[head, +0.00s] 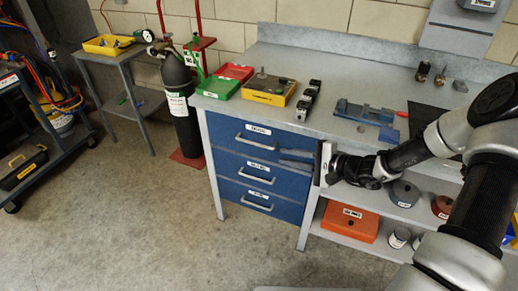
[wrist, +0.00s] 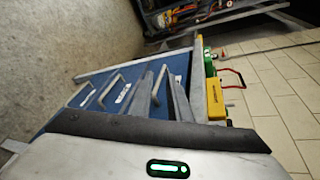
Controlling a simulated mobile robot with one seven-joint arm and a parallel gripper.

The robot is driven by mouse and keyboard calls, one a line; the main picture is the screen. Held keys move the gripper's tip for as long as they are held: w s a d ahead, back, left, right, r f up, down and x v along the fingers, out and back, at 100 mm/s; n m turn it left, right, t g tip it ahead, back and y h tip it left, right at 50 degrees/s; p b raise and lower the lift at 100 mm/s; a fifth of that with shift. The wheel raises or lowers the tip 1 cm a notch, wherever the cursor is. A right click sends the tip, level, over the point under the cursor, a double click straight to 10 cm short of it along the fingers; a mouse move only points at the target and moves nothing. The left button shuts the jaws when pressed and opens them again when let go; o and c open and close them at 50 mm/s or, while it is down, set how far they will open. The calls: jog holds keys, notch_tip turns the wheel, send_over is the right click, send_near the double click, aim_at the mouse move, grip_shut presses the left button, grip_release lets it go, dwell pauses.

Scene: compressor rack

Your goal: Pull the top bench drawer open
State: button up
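The blue bench drawer unit stands under the left end of the grey bench. Its top drawer (head: 232,130) looks shut, with a pale bar handle (head: 254,143) across its front. My gripper (head: 281,157) is at the right side of the drawer fronts, fingers pointing left, close to the right end of the top handle. In the wrist view the two grey fingers (wrist: 160,88) are spread apart, with a pale bar, seemingly the top handle, between their tips. I cannot tell whether they touch it. Nothing is held.
Two lower drawers (head: 256,180) are shut. The bench top (head: 325,118) carries a green tray (head: 217,88), a yellow box (head: 269,90) and a blue vise (head: 365,112). An orange box (head: 350,221) sits on the lower shelf. The floor (head: 150,220) before the drawers is clear.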

aim_at(260, 146)
notch_tip(260, 146, down, 4)
jog(key=w+d+m+t, duration=0.2)
jog(key=w+m, duration=0.1)
jog(key=b+x, duration=0.4)
jog(key=x, duration=1.3)
jog(key=shift+w+d, duration=0.1)
jog(key=shift+w, duration=0.1)
grip_shut()
